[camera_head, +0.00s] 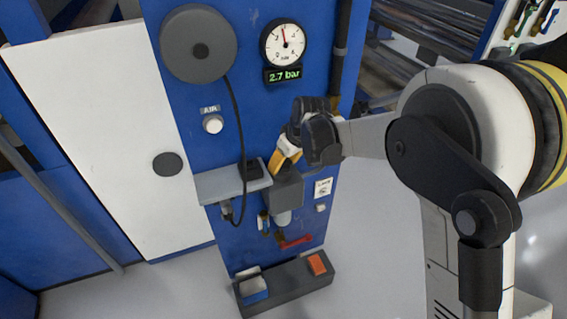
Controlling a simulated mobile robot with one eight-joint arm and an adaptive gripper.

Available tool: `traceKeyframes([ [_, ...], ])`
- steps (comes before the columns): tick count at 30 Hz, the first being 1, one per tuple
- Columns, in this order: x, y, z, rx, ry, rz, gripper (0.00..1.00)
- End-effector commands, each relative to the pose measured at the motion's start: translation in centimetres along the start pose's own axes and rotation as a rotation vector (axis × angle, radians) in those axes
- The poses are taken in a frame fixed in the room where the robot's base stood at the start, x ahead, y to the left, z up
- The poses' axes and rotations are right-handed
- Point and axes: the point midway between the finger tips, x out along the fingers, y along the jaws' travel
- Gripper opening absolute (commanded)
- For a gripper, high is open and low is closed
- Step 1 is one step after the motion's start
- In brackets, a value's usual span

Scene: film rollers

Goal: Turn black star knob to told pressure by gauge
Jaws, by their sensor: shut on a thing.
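The round white gauge (283,43) is at the top of the blue panel, its red needle pointing nearly straight up. The green display (283,75) below it reads 2.7 bar. My gripper (284,160) reaches in from the right and points down at the top of the grey regulator block (287,190). Its fingers are shut around the black star knob there, which they and the gripper body hide almost wholly. A clear bowl (283,218) hangs under the block.
A grey shelf (222,184) with a small black item juts out left of the regulator. A black cable hangs from the grey reel (198,44). A red lever (296,242) is below. A dark tray (300,283) with blue and orange items stands at the panel's foot.

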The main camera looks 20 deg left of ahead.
Motion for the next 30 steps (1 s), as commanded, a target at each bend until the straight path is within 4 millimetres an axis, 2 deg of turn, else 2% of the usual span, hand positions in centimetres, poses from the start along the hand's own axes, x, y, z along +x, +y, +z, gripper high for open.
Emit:
traceKeyframes([
  [12,0.05,-0.16,0.05,0.179,-0.001,0.073,0.20],
  [28,0.06,-0.13,0.09,0.204,-0.003,0.084,0.20],
  [29,0.06,-0.13,0.09,0.204,-0.003,0.084,0.53],
  [30,0.05,-0.13,0.09,0.203,-0.003,0.084,0.60],
])
